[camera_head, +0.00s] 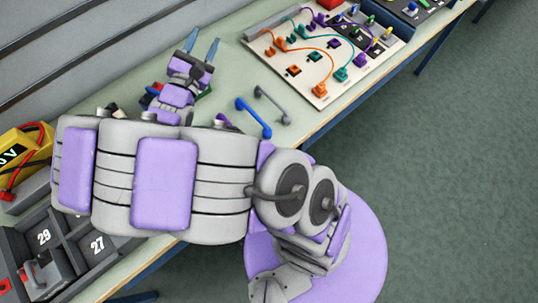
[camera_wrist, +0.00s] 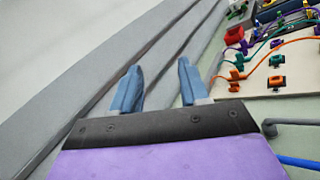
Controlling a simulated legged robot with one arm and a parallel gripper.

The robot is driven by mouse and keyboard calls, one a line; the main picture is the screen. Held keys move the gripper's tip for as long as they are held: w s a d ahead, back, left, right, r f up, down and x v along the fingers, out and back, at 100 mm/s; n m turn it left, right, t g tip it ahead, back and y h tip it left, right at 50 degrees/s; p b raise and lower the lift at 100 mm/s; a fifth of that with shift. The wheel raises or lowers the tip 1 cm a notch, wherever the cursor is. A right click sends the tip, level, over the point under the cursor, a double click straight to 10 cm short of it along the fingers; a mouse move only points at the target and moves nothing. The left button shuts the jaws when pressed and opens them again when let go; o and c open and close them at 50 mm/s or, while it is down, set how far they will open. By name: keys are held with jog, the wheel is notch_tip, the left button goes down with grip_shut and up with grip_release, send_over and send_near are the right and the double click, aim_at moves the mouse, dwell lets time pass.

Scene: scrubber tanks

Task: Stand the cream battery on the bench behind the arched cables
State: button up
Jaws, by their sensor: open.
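I cannot make out a cream battery in either view. Arched cables in orange, teal and purple (camera_head: 312,43) loop over a cream board on the bench (camera_head: 225,82); they also show in the wrist view (camera_wrist: 285,42). My gripper (camera_head: 203,45) is open and empty, its blue fingers pointing toward the grey back wall, left of the board. In the wrist view the fingers (camera_wrist: 158,85) stand apart with nothing between them. My arm hides much of the bench's left part.
A blue bar (camera_head: 254,118) and a grey bar (camera_head: 272,105) lie in front of the cream board (camera_head: 318,92). A yellow box with red leads (camera_head: 18,158) and a numbered dark tray (camera_head: 75,268) are at left. Small red and green items are partly hidden by my wrist.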

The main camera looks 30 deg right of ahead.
jog(key=s+d+r+m+g, duration=0.1)
jog(key=s+d+m+g, duration=1.35)
jog(key=s+d, duration=0.4)
jog(key=s+a+f+m+g+y, duration=0.2)
jog(key=s+m+y, duration=0.15)
jog(key=s, duration=0.35)
jog(key=s+a+f+m+g+y, duration=0.1)
jog(key=s+a+m+y, duration=0.1)
jog(key=s+a+y, duration=0.3)
jog(key=s+a+m+t+y, duration=0.1)
jog(key=s+a+y, duration=0.4)
jog(key=a, duration=0.2)
jog(key=shift+a+r+m, duration=0.15)
jog(key=shift+a+m, duration=0.25)
jog(key=shift+t, duration=0.25)
